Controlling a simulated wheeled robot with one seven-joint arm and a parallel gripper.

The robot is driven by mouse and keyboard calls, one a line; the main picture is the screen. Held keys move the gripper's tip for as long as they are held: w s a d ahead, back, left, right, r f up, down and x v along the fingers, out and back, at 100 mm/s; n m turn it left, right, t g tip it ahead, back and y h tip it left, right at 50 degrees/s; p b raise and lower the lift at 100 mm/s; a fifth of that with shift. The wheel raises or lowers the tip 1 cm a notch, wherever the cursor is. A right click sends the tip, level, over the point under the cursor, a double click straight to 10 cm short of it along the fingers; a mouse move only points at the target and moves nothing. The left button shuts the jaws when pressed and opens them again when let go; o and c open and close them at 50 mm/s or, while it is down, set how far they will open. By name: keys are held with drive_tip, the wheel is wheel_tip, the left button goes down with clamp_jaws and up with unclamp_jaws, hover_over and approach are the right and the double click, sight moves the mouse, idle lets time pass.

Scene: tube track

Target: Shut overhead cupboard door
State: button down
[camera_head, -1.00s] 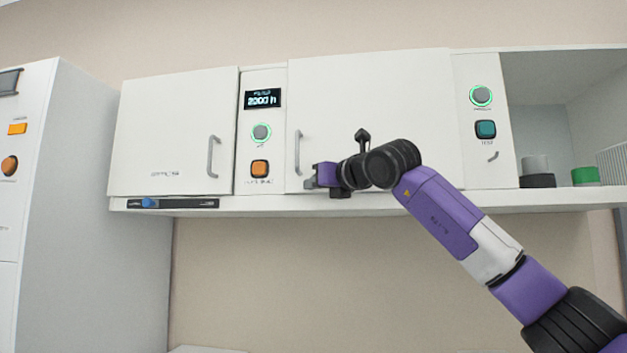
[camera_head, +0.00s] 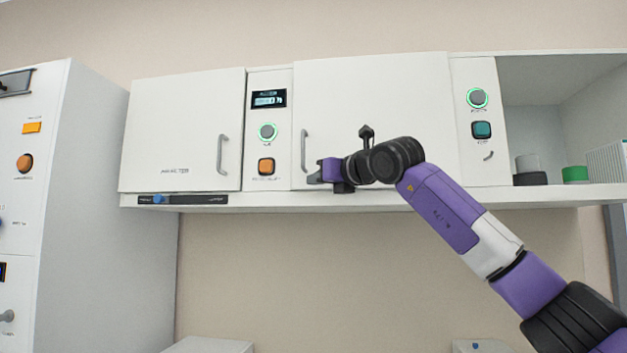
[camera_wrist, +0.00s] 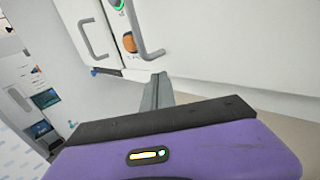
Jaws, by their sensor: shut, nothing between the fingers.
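The overhead cupboard (camera_head: 375,90) hangs on the wall, and its two white doors look flush with the front. The left door (camera_head: 180,120) has a vertical handle (camera_head: 222,154) at its right edge. The middle door's handle (camera_head: 304,150) is at its left edge. My gripper (camera_head: 314,178) is shut and empty, close to the lower left part of the middle door, just below and right of that handle. In the wrist view the closed fingers (camera_wrist: 157,92) point toward the door handle (camera_wrist: 146,42). I cannot tell whether they touch the door.
A control strip with a display (camera_head: 269,98) and an orange button (camera_head: 266,166) separates the doors. A tall white cabinet (camera_head: 110,220) stands left. The wall below the cupboard is clear.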

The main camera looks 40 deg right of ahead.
drive_tip(key=s+a+b, duration=0.4)
drive_tip(key=s+a, duration=0.2)
drive_tip(key=a, duration=0.2)
drive_tip(key=shift+s+a, duration=0.4)
